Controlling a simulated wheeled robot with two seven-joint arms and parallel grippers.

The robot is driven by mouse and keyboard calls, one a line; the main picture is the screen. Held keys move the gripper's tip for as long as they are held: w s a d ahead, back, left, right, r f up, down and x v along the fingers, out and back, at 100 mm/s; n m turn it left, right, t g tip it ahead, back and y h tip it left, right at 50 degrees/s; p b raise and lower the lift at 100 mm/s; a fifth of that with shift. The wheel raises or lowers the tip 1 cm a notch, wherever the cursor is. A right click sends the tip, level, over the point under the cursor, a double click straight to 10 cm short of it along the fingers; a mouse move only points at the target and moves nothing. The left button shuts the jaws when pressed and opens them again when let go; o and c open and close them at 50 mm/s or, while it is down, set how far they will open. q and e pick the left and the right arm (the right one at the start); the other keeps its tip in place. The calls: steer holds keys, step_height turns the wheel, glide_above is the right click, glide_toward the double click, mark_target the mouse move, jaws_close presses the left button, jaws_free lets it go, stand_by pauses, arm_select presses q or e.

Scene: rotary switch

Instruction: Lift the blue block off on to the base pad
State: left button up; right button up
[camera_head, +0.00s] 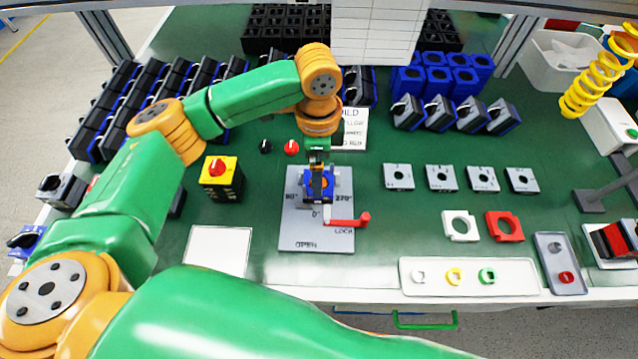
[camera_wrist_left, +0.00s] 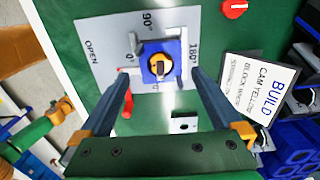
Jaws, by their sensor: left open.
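The blue block (camera_head: 318,184) sits in the grey fixture plate (camera_head: 296,232), marked with degrees, OPEN and LOCK. In the left wrist view the blue block (camera_wrist_left: 149,72) has a yellow ring and a dark knob in its middle, with light grey fixture parts around it. My left gripper (camera_head: 319,166) is above the block and partly hides it. In the wrist view my left gripper (camera_wrist_left: 162,74) is open, one finger on each side of the block; contact cannot be told. A pale square pad (camera_head: 218,250), seemingly the base pad, lies left of the plate. My right gripper is not in view.
A red lever (camera_head: 350,220) extends right from the plate. A yellow-black box with a red knob (camera_head: 220,178) stands left. Grey square plates (camera_head: 398,177) and a white parts tray (camera_head: 468,277) lie right. Blue blocks and black switches fill the back. The pale pad is bare.

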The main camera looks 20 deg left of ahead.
arm_select(q)
steer(key=f, duration=0.4)
steer(key=shift+a+f, duration=0.2)
steer(key=shift+a, duration=0.1)
steer(key=c, duration=1.4)
step_height(320, 180, up, 10)
steer(key=shift+r, duration=0.1)
step_height(320, 180, up, 8)
steer(key=p, duration=1.1)
steer(key=shift+r, duration=0.2)
